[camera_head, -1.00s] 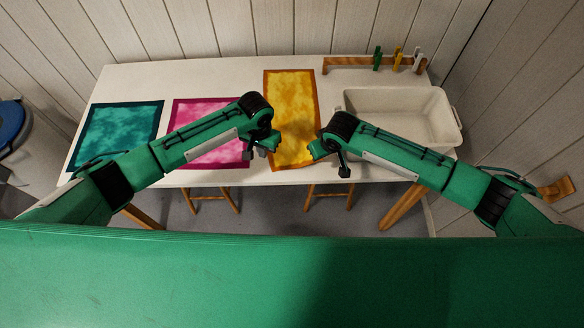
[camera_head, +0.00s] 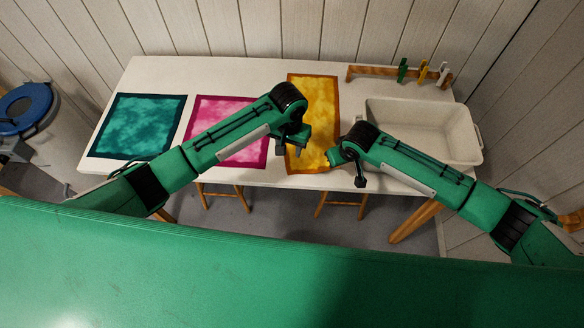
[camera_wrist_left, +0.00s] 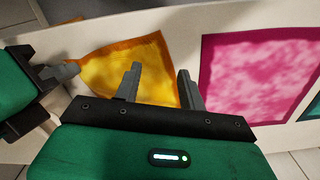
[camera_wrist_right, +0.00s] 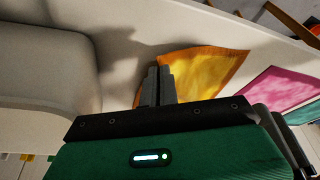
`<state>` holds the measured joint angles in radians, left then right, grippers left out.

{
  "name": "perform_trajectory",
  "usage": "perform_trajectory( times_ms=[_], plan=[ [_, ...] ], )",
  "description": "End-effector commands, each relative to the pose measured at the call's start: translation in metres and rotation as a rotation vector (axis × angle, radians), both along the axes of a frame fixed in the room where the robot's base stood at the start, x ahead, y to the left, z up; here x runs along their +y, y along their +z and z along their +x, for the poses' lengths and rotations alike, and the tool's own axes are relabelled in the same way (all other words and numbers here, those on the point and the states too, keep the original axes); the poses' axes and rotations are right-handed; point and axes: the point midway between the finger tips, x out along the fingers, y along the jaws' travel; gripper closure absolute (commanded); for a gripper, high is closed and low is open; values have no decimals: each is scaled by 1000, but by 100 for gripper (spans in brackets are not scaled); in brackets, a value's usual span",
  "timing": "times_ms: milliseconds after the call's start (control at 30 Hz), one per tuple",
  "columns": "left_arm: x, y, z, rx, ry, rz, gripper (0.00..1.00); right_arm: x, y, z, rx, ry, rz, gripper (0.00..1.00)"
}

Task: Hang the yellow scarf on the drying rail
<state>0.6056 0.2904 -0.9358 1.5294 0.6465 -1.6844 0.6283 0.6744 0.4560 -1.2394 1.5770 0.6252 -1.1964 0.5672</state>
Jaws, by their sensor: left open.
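The yellow scarf (camera_head: 318,107), with an orange border, lies on the white table, its far part flat. My left gripper (camera_head: 300,146) is over its near left part; in the left wrist view the open fingers (camera_wrist_left: 160,85) straddle its edge, nothing between them. My right gripper (camera_head: 334,158) is at the near right corner. In the right wrist view its fingers (camera_wrist_right: 159,86) are nearly together at the edge of the scarf (camera_wrist_right: 205,70) and appear to pinch it; the pinch itself is hard to see. I cannot pick out the drying rail with certainty.
A teal cloth (camera_head: 138,125) and a pink cloth (camera_head: 215,110) lie flat to the left. A white basin (camera_head: 470,150) stands at the right. Behind it is a low wooden bar (camera_head: 375,70) with several pegs. A blue-lidded bin (camera_head: 22,108) stands left of the table.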

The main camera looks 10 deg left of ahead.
Motion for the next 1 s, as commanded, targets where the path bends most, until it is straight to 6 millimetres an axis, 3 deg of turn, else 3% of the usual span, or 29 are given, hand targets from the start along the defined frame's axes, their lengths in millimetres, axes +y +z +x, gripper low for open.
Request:
perform_trajectory(
  times_ms=[167, 700, 1000],
  plan=[
    [-1, -1, -1, 2, 25, 3, 59, 0, 0, 0, 0, 0, 0, 100],
    [-1, -74, -1, 2, 25, 3, 59, 0, 0, 0, 0, 0, 0, 100],
    [-1, -93, -1, 2, 23, 1, 59, 0, 0, 0, 0, 0, 0, 100]
  ],
)
